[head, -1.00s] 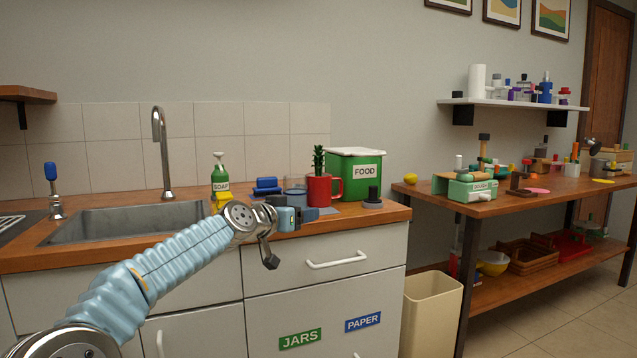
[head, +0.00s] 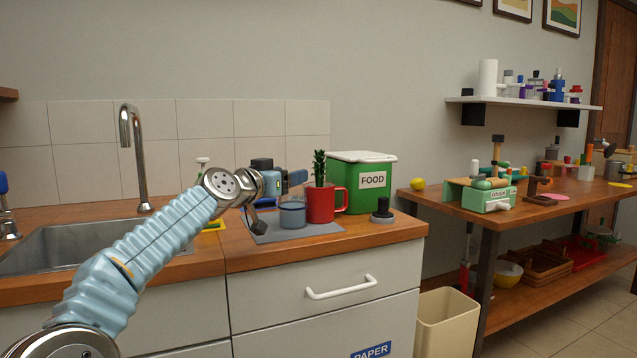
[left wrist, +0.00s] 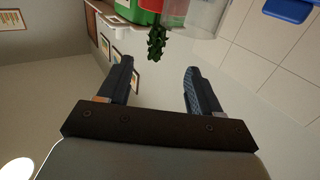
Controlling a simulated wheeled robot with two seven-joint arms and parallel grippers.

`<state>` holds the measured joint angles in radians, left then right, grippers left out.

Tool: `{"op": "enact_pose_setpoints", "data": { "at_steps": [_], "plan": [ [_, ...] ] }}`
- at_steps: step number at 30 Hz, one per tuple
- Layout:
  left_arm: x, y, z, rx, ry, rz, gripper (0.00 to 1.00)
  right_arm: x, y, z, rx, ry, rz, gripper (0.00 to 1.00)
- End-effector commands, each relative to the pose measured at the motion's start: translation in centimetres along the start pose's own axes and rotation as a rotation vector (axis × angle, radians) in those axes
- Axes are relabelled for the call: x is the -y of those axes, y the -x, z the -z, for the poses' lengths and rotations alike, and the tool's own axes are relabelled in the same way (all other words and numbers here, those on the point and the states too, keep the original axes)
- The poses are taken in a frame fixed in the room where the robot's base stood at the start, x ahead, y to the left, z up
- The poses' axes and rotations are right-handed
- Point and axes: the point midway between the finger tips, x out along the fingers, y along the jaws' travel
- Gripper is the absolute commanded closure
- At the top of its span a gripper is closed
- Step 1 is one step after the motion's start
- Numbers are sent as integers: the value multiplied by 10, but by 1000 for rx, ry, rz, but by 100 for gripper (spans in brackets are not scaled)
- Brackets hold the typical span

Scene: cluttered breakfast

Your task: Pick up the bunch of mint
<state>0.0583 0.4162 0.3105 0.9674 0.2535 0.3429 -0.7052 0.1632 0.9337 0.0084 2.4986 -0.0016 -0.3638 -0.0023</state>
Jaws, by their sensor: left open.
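The bunch of mint (head: 319,168) is a dark green sprig standing upright in a red mug (head: 321,204) on the counter. In the left wrist view the mint (left wrist: 157,42) shows at the top, ahead of and between the finger lines, with the red mug (left wrist: 144,5) behind it. My left gripper (head: 300,178) is left of the mint in the head view, at about leaf height and above a glass. In the left wrist view its two fingers (left wrist: 157,88) are apart with nothing between them. My right gripper is not in view.
A blue-grey glass (head: 292,214) stands beside the mug on a grey mat (head: 263,238). The green FOOD bin (head: 362,183) is close behind the mug. A dark knobbed object (head: 382,212) sits to the right. The sink (head: 75,243) is at left.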

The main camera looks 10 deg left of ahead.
Motion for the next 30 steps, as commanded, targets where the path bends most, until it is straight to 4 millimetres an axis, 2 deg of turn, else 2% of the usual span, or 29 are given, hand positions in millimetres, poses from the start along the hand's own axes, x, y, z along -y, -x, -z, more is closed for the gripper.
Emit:
{"op": "enact_pose_setpoints", "data": {
  "at_steps": [1,7,14,22,30],
  "plan": [
    [-2,-13,5,2,1,-3,36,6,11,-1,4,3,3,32],
    [-1,-53,5,2,2,-2,36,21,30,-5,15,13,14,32],
    [-2,-71,3,1,0,-1,36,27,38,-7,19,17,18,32],
    [-4,-109,4,2,1,-2,36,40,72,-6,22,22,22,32],
    [-4,-118,-2,1,-1,-1,36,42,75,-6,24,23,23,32]
  ]
}}
